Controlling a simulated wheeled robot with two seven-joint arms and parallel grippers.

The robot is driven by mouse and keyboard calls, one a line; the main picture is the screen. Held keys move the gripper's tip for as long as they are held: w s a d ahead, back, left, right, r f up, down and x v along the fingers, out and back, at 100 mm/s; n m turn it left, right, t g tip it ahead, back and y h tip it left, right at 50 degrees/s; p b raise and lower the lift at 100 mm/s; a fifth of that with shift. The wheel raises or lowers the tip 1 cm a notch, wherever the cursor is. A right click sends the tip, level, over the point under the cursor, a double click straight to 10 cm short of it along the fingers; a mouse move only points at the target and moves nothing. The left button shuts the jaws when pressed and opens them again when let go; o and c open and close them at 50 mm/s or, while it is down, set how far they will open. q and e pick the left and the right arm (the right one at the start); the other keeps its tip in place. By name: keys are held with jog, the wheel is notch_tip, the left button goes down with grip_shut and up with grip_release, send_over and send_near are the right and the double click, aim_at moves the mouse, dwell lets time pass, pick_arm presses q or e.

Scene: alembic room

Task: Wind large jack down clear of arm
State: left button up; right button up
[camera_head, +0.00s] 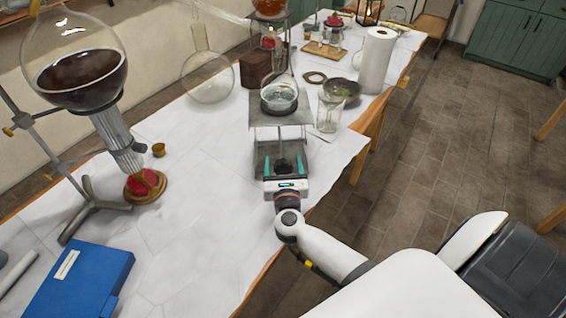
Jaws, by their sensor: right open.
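The large jack (294,110) is a grey metal lab jack near the table's right edge, its top plate raised. A round glass flask (280,97) with clear liquid stands on the plate. My right gripper (284,166) is open in front of the jack's lower part, its two teal-lined fingers pointing at it. A dark part of the jack, perhaps its knob, shows between the fingers; contact cannot be told. The gripper hides part of the jack's base. A glass tube (222,11) slants above and behind at the top. My left gripper is not in view.
A glass beaker (328,112) stands close to the jack's right, with a dark bowl (342,92) and paper roll (377,60) behind. A large flask of dark liquid (82,75) stands on the left. The white tabletop (195,215) is clear left of my gripper.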

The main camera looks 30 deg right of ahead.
jog(key=c, duration=1)
